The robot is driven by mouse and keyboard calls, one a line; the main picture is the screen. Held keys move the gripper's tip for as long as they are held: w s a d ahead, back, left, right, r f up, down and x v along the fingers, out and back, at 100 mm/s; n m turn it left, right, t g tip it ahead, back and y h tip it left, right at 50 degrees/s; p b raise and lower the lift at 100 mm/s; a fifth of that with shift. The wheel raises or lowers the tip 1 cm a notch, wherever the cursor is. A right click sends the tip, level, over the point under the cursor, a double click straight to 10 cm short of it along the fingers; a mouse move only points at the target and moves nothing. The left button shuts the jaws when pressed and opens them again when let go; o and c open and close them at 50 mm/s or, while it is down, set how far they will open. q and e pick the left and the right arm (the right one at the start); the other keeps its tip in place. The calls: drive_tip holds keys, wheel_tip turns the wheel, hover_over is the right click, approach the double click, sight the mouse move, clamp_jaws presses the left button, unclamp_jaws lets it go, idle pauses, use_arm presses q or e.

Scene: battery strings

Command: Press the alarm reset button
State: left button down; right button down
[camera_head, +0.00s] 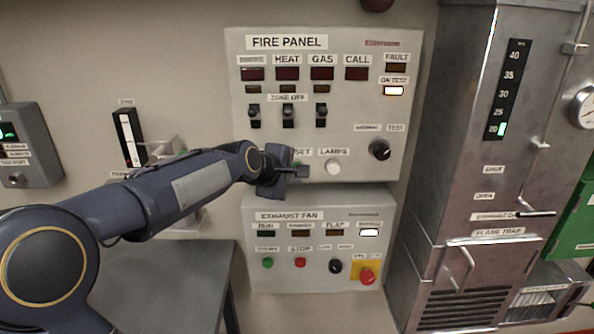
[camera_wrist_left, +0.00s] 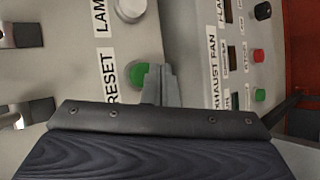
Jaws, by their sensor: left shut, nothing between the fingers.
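The fire panel (camera_head: 410,60) is a pale box on the wall. In the left wrist view, a green button (camera_wrist_left: 138,75) sits beside the RESET label (camera_wrist_left: 112,77). In the head view my left gripper hides most of that button and part of its label. My left gripper (camera_head: 303,171) is shut and empty, at the lower part of the panel. In the left wrist view its fingertips (camera_wrist_left: 157,72) overlap the right edge of the green button. I cannot tell whether they touch it. My right gripper is not in view.
A white LAMPS button (camera_head: 333,167) and a black rotary knob (camera_head: 380,149) sit to the right. The exhaust fan panel (camera_head: 262,283) is just below, with a red emergency knob (camera_head: 367,276). A metal cabinet (camera_head: 455,130) stands at right, a grey table (camera_head: 160,290) lower left.

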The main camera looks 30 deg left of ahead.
use_arm(q)
drive_tip(key=s+d, duration=0.1)
drive_tip(key=s, duration=0.2)
drive_tip(key=s+d, duration=0.1)
drive_tip(key=shift+s+d+p, duration=0.15)
drive_tip(key=shift+d+p, duration=0.15)
drive_tip(key=shift+p, duration=0.05)
idle(0.7)
drive_tip(key=s+d+f+m+g+h, duration=0.1)
drive_tip(key=s+d+f+m+g, duration=0.1)
drive_tip(key=s, duration=0.7)
drive_tip(key=s+d+f+m+g+h, duration=0.1)
drive_tip(key=s+d+f+m+g, duration=0.1)
drive_tip(key=s+d+f+m, duration=0.3)
drive_tip(key=s+d+f+m+g+h, duration=0.1)
drive_tip(key=s+d+f+m+g, duration=0.1)
drive_tip(key=s+d+f+m, duration=0.2)
drive_tip(key=s+f+m, duration=0.3)
drive_tip(key=s+m, duration=0.3)
drive_tip(key=s, duration=0.2)
drive_tip(key=shift+s+d, duration=0.15)
drive_tip(key=shift+s, duration=0.25)
drive_tip(key=shift+r, duration=0.1)
